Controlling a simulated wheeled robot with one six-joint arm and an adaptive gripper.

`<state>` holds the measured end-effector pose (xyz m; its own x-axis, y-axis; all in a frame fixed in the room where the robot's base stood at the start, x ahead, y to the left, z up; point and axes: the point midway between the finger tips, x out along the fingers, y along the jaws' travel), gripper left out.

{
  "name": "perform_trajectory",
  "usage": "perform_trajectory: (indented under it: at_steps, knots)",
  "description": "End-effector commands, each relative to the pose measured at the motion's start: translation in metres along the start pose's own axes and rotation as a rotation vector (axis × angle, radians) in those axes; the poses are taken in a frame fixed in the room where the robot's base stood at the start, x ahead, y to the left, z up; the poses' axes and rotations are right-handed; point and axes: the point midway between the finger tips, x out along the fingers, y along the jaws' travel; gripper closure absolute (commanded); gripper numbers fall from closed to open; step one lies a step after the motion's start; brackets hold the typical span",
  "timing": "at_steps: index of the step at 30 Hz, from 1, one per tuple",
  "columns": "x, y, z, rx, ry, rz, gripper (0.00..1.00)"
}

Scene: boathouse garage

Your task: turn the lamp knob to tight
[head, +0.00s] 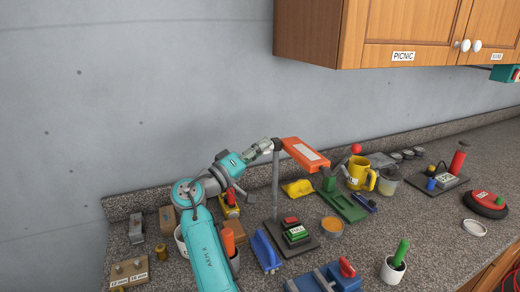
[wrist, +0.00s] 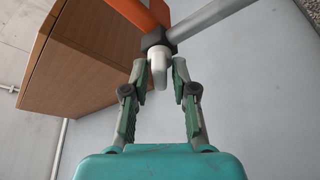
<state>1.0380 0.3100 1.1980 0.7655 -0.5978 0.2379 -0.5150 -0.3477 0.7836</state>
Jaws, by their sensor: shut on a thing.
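The lamp has an orange head (head: 305,153) on a grey pole (head: 275,185), which rises from the counter. In the wrist view its orange arm (wrist: 140,14) and the grey pole (wrist: 205,20) meet at a dark joint (wrist: 157,40). A pale grey lamp knob (wrist: 158,72) with a narrow tab sticks out from that joint toward my wrist. In the head view my gripper (head: 258,149) reaches the joint from the left and hides the knob. No tight mark is readable.
The granite counter (head: 440,240) is crowded below: a yellow mug (head: 359,172), a blue toolbox-like block (head: 325,280), a white cup (head: 392,270) with a green handle.

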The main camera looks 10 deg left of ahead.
Motion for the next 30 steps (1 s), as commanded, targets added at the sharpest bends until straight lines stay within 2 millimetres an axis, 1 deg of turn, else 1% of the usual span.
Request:
perform_trajectory:
  at_steps: [5, 11, 24, 30]
  knots:
    - [-0.0002, -0.0011, 0.0, 0.042, 0.0, 0.017, 1.0]
    - [-0.0001, -0.0016, -0.0002, 0.154, 0.0, 0.064, 1.0]
    - [0.0001, -0.0023, -0.0013, 0.521, 0.001, 0.216, 1.0]
    - [0.0001, -0.0026, -0.0016, 0.663, 0.0, 0.275, 1.0]
